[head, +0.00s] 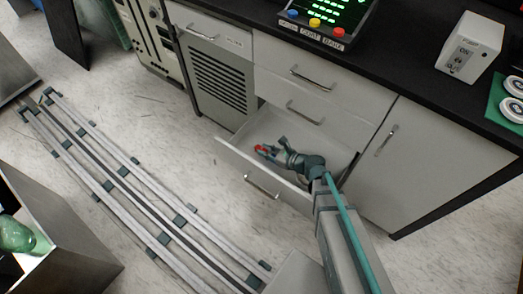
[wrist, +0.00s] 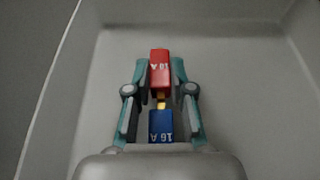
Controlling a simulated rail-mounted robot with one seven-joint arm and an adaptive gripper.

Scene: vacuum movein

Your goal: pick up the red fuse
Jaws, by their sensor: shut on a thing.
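I cannot tell whether the blue one touches the red one or my gripper. In the head view the red fuse (head: 260,148) shows at the tip of my gripper (head: 264,150), inside or just above the open drawer.
The open drawer (head: 240,151) has raised walls around my gripper; its floor looks otherwise bare. Closed drawers (head: 320,85) and a black countertop (head: 410,75) lie above and behind. A panel with coloured buttons (head: 314,22) and a white box (head: 470,47) stand on the counter.

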